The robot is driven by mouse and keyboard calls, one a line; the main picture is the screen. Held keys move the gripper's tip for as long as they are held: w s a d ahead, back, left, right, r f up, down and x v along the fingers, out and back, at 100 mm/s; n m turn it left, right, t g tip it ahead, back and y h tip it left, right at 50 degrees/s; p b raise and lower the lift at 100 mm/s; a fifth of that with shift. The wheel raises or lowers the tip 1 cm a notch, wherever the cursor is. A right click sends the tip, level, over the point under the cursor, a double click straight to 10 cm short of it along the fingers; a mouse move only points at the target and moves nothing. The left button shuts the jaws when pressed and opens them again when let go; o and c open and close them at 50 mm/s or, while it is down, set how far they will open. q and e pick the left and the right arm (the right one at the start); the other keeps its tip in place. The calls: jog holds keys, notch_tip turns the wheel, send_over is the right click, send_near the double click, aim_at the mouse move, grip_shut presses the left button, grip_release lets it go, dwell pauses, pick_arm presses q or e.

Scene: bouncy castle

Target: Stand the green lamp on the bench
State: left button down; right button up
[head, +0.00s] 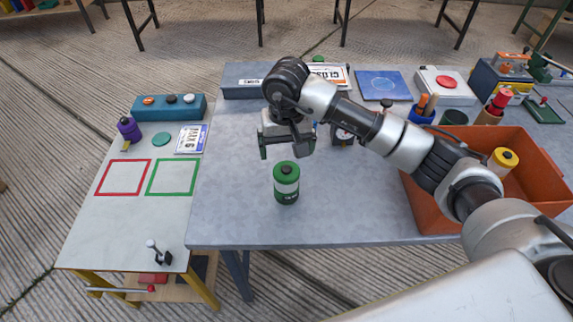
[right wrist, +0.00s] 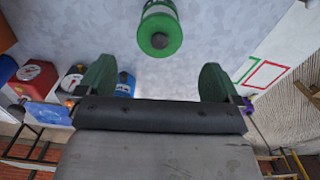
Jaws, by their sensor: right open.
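The green lamp (head: 286,186), a green cylinder with a pale band and a dark knob on top, stands upright on the grey table top (head: 225,215), near its front left. My right gripper (head: 287,146) is open and empty, above the table and beyond the lamp in the head view. In the right wrist view the lamp (right wrist: 160,30) shows at the top, ahead of and apart from the two green fingers (right wrist: 157,80). My left gripper is not in view.
A white-topped table (head: 122,222) with red and green outlined squares adjoins on the left. An orange crate (head: 432,215) with a yellow lamp (head: 502,160) stands right. The grey table around the green lamp is clear.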

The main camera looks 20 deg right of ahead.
jog(key=shift+r, duration=1.4)
